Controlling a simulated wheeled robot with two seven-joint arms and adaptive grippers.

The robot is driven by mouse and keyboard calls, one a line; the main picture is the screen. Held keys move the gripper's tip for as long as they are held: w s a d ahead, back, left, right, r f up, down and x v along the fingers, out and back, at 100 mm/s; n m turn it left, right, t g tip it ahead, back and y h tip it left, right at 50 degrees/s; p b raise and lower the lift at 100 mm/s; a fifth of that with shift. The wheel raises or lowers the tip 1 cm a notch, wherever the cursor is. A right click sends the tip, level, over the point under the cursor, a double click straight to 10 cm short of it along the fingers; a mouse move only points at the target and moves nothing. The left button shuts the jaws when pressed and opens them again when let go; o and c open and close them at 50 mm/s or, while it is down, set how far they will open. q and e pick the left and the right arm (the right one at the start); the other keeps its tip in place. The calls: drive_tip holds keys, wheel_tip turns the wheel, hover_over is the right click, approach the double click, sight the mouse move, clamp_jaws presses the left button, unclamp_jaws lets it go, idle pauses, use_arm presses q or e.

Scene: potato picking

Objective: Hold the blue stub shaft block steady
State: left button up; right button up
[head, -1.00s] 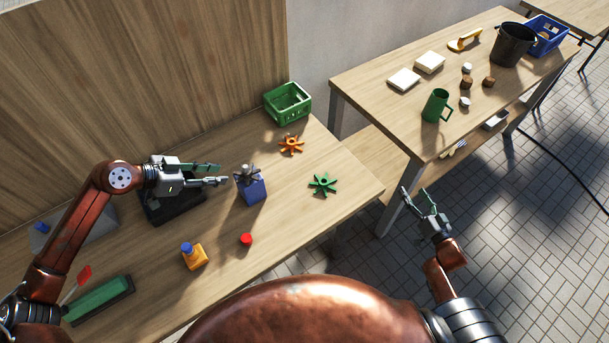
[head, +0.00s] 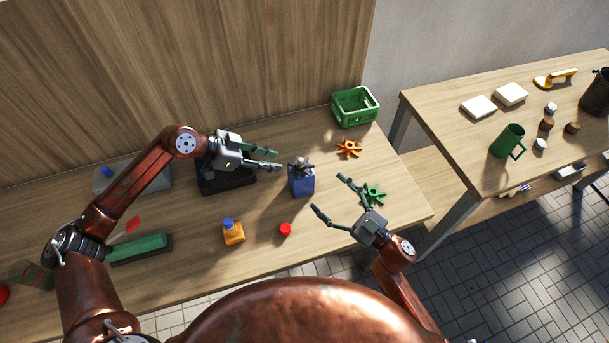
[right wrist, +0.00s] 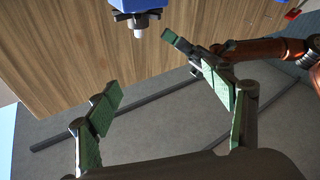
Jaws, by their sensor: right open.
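The blue stub shaft block (head: 301,183) stands on the near workbench with a grey bladed-looking piece (head: 301,164) on top. Its blue body (right wrist: 138,5) also shows cut off at the top of the right wrist view, with a grey stub. My left gripper (head: 280,160) is left of the block, fingers apart and pointing at it, with a small gap between. My right gripper (head: 327,192) is open and empty, right of and nearer than the block, with its fingers towards it. Its spread fingers (right wrist: 165,88) show in the right wrist view.
A green star-shaped part (head: 373,194) lies just beyond my right gripper, an orange one (head: 349,149) behind. A green crate (head: 354,107) stands at the back. A red cap (head: 285,229) and an orange bottle (head: 233,233) stand in front. A black tray (head: 222,184) lies under my left gripper.

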sight(304, 179)
drive_tip(key=w+a+f+m+t+h, duration=0.1)
drive_tip(key=w+a+m+h, duration=0.1)
drive_tip(key=w+m+h, duration=0.1)
drive_tip(key=w+a+f+m+t+h, duration=0.1)
drive_tip(key=w+a+f+m+h, duration=0.1)
drive_tip(key=w+a+m+h, duration=0.1)
drive_tip(key=w+a+f+m+t+h, duration=0.1)
drive_tip(key=w+a+f+m+h, duration=0.1)
drive_tip(key=w+m+h, duration=0.1)
drive_tip(key=shift+w+a+m+t+h, duration=0.3)
drive_tip(key=shift+w+a+h, duration=0.15)
drive_tip(key=shift+h, duration=0.35)
drive_tip(key=x, duration=0.7)
drive_tip(key=shift+w, duration=0.3)
drive_tip(key=shift+f, duration=0.15)
drive_tip(key=shift+c, duration=0.5)
